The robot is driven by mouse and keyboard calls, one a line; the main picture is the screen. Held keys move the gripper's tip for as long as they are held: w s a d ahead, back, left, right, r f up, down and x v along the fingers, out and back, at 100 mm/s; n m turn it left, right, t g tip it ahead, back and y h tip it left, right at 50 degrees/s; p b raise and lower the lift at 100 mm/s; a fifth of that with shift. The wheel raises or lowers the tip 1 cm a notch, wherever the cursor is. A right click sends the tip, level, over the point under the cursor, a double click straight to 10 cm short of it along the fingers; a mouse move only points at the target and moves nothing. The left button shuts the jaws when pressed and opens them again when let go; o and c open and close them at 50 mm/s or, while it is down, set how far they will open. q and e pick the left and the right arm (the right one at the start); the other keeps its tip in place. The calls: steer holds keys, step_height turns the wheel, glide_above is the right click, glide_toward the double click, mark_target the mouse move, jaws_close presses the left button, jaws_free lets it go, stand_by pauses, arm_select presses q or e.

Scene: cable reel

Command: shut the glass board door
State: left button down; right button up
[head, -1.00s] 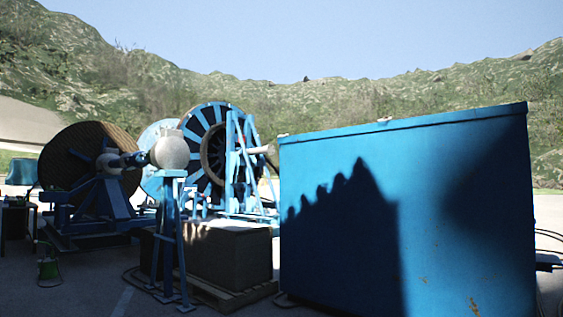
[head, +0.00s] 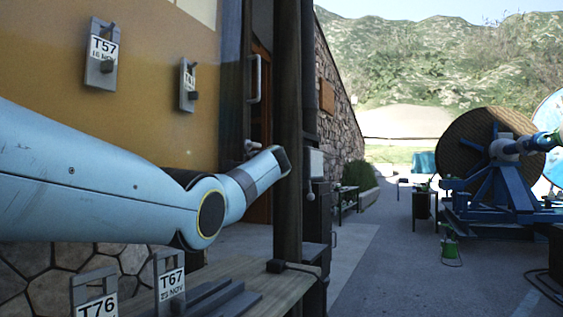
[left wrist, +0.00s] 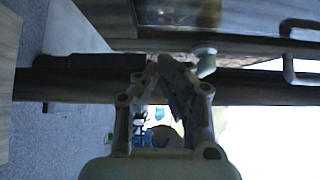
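A dark-framed glass panel (head: 234,85) with a pale upright handle (head: 254,78) stands beside the tan tag board (head: 150,130). It looks like the board door, seen at a steep angle; how far it is open is hard to judge. My left arm reaches across the board in the head view, its gripper hidden beyond the wrist. In the left wrist view my left gripper (left wrist: 159,64) has its fingertips close together, with nothing seen between them. Pale handles (left wrist: 289,68) lie to their right, apart from them. My right gripper is out of view.
A dark post (head: 288,220) stands close to my left wrist. Tags T57 (head: 103,48) and T67 (head: 171,285) are at the board and on the wooden ledge (head: 275,292) below. Open pavement (head: 390,250) and a cable reel (head: 490,150) lie to the right.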

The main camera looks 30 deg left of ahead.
arm_select(q)
steer(key=p+v, duration=0.1)
steer(key=v, duration=0.8)
steer(key=shift+s+d+p, duration=0.2)
steer(key=shift+d+p, duration=0.15)
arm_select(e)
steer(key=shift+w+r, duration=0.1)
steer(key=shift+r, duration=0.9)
